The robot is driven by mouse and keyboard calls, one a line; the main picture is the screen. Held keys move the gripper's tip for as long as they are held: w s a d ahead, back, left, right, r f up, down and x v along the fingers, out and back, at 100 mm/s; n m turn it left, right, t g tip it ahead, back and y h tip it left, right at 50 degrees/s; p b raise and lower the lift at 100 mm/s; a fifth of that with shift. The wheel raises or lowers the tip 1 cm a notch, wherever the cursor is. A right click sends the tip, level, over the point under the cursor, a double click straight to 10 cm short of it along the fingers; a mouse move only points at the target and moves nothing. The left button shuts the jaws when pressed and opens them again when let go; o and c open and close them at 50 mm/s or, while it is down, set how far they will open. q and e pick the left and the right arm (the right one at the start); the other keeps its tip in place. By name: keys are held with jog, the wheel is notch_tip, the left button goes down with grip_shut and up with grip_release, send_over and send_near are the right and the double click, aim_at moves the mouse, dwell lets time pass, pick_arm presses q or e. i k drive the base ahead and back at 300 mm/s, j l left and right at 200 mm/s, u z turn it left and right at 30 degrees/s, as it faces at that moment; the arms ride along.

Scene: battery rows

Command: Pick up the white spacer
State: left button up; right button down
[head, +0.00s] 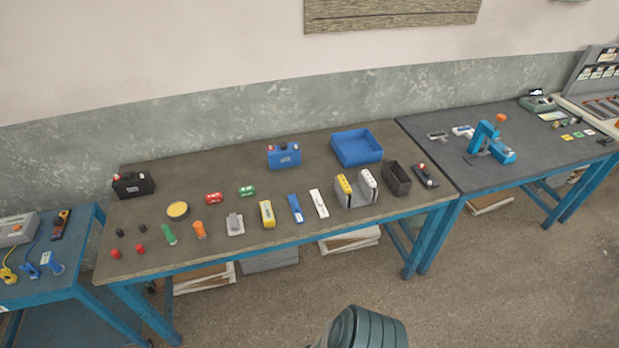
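A slim white block (319,203), which looks like the white spacer, lies near the front edge of the middle table. A blue block (296,208) of similar shape lies just to its left, apart from it. To its right a grey holder (344,197) carries a yellow and a white upright piece; whether this white piece is also a spacer I cannot tell. Neither of my grippers shows in the head view.
A yellow block (267,214) lies left of the blue one. A blue tray (358,163) and a blue battery (284,156) stand behind. A dark open box (397,178) stands right of the holder. The strip behind the white block is clear.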

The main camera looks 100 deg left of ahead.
aim_at(366, 176)
jog(key=u, duration=3)
